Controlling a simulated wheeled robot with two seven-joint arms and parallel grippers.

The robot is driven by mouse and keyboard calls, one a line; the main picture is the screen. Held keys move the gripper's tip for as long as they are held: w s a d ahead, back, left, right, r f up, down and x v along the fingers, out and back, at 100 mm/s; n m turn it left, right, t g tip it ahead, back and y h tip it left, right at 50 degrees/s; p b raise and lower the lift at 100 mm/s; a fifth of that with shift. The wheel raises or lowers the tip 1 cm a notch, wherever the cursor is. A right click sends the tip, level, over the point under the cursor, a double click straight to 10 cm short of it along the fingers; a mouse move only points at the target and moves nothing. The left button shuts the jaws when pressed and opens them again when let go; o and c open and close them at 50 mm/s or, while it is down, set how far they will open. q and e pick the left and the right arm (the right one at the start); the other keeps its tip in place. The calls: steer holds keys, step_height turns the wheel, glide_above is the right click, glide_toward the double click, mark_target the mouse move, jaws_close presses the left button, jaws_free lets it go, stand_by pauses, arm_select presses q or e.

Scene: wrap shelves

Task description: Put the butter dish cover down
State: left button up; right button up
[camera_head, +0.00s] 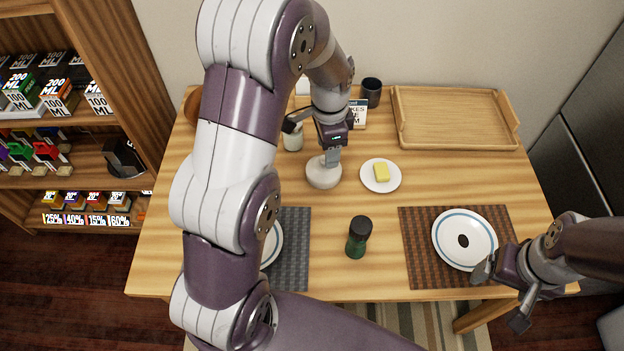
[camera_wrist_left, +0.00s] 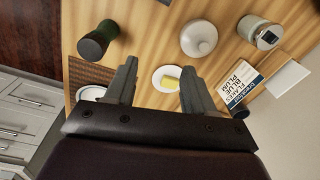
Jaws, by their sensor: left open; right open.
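The white, domed butter dish cover (camera_head: 323,174) stands on the wooden table, left of the butter dish. It also shows in the left wrist view (camera_wrist_left: 199,38), apart from the fingers. The yellow butter (camera_head: 381,172) lies uncovered on its small white dish (camera_head: 367,183); the butter also shows in the left wrist view (camera_wrist_left: 171,82). My left gripper (camera_head: 311,142) is open and empty above the table near the cover; whether a finger touches the cover is unclear in the head view. My right gripper (camera_head: 500,296) is open and empty by the right plate.
A jar (camera_head: 293,139), a box (camera_head: 358,114) and a dark cup (camera_head: 371,92) stand behind. A wooden tray (camera_head: 455,145) fills the back right. Plates lie on a grey mat (camera_head: 293,250) and a brown mat (camera_head: 415,235).

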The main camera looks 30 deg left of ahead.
arm_select(q)
steer(key=s+d+r+n+t, duration=0.1)
steer(key=s+d+n, duration=0.1)
steer(key=s+n, duration=0.7)
steer(key=s, duration=0.6)
steer(key=shift+d+r+n, duration=0.35)
steer(key=shift+n, duration=0.05)
